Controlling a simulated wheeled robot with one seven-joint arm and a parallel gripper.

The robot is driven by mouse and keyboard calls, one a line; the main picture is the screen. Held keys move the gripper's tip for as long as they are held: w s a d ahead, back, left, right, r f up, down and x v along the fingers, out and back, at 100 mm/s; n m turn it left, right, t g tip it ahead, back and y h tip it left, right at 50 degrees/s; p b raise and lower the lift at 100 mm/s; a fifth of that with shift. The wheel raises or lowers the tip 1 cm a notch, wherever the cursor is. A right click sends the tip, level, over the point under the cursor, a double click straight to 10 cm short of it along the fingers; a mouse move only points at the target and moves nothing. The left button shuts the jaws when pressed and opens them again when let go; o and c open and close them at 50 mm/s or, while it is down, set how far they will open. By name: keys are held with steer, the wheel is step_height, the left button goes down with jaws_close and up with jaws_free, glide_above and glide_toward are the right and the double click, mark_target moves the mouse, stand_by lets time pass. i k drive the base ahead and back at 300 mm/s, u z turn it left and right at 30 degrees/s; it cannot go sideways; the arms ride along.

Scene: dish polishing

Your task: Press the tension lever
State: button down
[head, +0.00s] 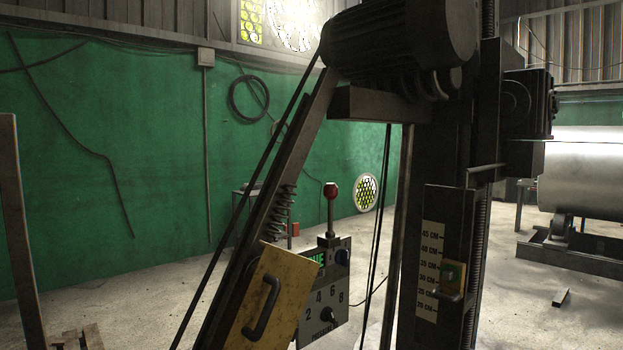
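An upright lever with a red ball knob (331,190) and a grey stem rises beside the sloping arm of a dark belt machine; it is the only lever that stands out, though I see no label naming it. The yellow plate partly hides the panel's left side. My gripper is not in view.
The yellow plate (265,290) with a black handle stands in front. A dark column with a centimetre scale (430,272) and a motor (400,45) overhead crowd the centre. A large metal cylinder (585,180) is at right. The concrete floor (150,285) at left is mostly clear.

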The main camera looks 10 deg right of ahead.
mark_target(330, 189)
steer(key=i, duration=1.15)
